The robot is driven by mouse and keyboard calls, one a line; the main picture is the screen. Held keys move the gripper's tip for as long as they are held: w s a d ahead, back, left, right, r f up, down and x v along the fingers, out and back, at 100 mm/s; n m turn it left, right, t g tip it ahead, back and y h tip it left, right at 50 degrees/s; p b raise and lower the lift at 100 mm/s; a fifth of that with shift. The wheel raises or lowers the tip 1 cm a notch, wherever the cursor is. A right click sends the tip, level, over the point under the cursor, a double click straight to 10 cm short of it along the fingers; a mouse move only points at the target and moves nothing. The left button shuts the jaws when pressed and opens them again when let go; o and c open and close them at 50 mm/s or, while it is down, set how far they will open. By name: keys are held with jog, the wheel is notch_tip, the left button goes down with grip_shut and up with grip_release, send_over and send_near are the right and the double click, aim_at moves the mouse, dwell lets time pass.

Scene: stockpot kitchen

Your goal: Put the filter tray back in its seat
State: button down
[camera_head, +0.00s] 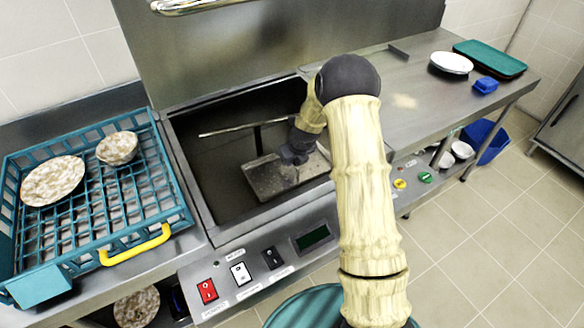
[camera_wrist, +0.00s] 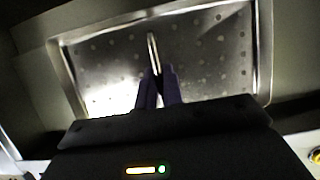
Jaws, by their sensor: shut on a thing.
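The filter tray (camera_head: 262,181) is a shallow, perforated metal tray inside the open wash well of the machine. In the wrist view the filter tray (camera_wrist: 105,62) fills the upper part, with raised rims and a thin upright handle in its middle. My gripper (camera_head: 293,157) reaches down into the well over the tray. In the wrist view my gripper (camera_wrist: 156,78) is shut on the handle. The tray lies near the front right of the well and looks slightly turned to it. I cannot tell whether it touches the well floor.
The well's front rim (camera_head: 270,214) and a wash arm (camera_head: 228,130) on a post lie close around the tray. A teal rack (camera_head: 75,225) with dishes stands at left. The right counter (camera_head: 425,100) holds a white plate (camera_head: 451,63), a blue container (camera_head: 486,85) and a green tray (camera_head: 490,58).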

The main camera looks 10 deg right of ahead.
aim_at(291, 170)
notch_tip(291, 170, down, 3)
jog(key=shift+w+f, duration=0.15)
jog(key=shift+f, duration=0.15)
jog(key=c, duration=1.5)
grip_release()
jog(key=shift+a, duration=0.15)
jog(key=shift+c, duration=0.2)
jog(key=v, duration=1.2)
